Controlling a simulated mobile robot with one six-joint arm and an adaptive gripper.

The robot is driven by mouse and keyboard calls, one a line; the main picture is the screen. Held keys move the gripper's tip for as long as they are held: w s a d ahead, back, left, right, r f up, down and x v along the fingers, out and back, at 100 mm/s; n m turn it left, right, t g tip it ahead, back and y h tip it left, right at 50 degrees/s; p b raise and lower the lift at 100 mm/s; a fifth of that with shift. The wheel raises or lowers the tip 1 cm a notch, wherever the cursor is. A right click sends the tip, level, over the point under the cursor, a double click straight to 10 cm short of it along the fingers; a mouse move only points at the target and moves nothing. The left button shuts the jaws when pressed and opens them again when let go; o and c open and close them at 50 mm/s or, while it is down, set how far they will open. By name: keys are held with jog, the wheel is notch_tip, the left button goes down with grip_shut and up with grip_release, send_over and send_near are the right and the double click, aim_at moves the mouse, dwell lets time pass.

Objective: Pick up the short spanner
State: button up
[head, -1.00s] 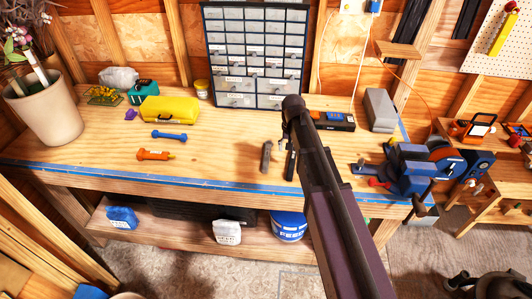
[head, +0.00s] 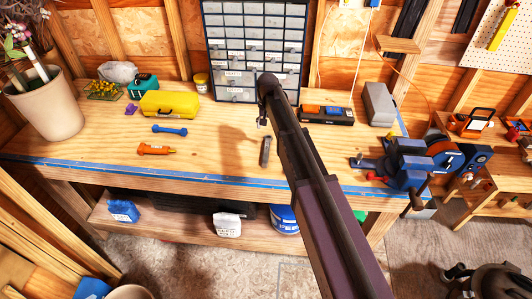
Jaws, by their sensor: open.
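A short blue double-ended tool (head: 169,130), spanner-like in outline, lies flat on the workbench (head: 215,130), left of centre. A small dark grey bar-shaped object (head: 265,152) lies near the front of the bench, just left of my arm. I cannot tell for certain which of these is the short spanner. My gripper (head: 262,122) is above the bench, mostly hidden by my own arm. It is open and empty, apart from the blue tool and above and behind the grey object in the picture.
An orange tool (head: 156,149) and a yellow box (head: 169,104) are on the left. A drawer cabinet (head: 252,50) stands behind. A blue vise (head: 408,165) and a grey block (head: 379,104) are on the right. Bench between the blue tool and grey object is clear.

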aim_at(267, 149)
jog(key=shift+f+b, duration=3.75)
jog(key=shift+f, duration=0.25)
jog(key=shift+f, duration=0.15)
jog(key=f+b, duration=0.5)
jog(key=shift+s+a, duration=0.1)
jog(key=shift+a, duration=0.1)
grip_shut()
